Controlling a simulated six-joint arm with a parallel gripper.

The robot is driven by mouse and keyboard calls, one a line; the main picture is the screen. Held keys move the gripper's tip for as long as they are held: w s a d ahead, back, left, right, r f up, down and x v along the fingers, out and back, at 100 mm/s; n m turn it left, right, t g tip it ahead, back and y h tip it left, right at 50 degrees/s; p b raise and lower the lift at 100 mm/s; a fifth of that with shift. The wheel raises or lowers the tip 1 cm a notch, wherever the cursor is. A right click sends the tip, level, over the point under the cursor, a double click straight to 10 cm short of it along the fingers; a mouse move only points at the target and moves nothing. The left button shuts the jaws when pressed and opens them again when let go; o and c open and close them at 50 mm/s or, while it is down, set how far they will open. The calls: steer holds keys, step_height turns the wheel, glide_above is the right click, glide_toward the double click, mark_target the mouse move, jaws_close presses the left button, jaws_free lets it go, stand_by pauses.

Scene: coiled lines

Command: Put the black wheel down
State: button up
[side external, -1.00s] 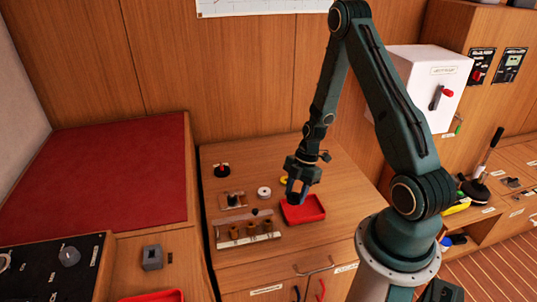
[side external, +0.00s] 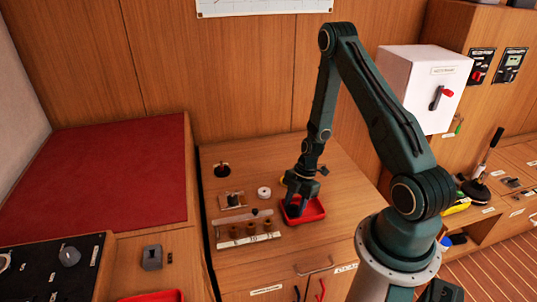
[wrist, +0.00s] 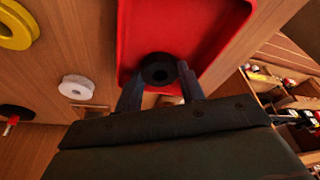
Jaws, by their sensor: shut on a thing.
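The black wheel (wrist: 158,70) is a small dark ring with a hole in its middle. It sits between the fingers of my gripper (wrist: 160,92), which is shut on it. In the side external view my gripper (side external: 295,208) points down, with its fingertips low at the red tray (side external: 317,212). In the wrist view the wheel shows against the red tray (wrist: 190,25), near its near edge. I cannot tell whether the wheel touches the tray floor. In the side external view the fingers mostly hide the wheel.
A white reel (side external: 264,192) stands left of the tray; a yellow ring (wrist: 17,25) also lies near. A rack with several brown cylinders (side external: 250,230) is at the front left. A black disc with a red knob (side external: 222,169) is farther back. Bare wood lies behind the tray.

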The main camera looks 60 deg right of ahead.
steer(key=shift+f, duration=0.15)
steer(key=o, duration=0.8)
steer(key=shift+v, duration=6.15)
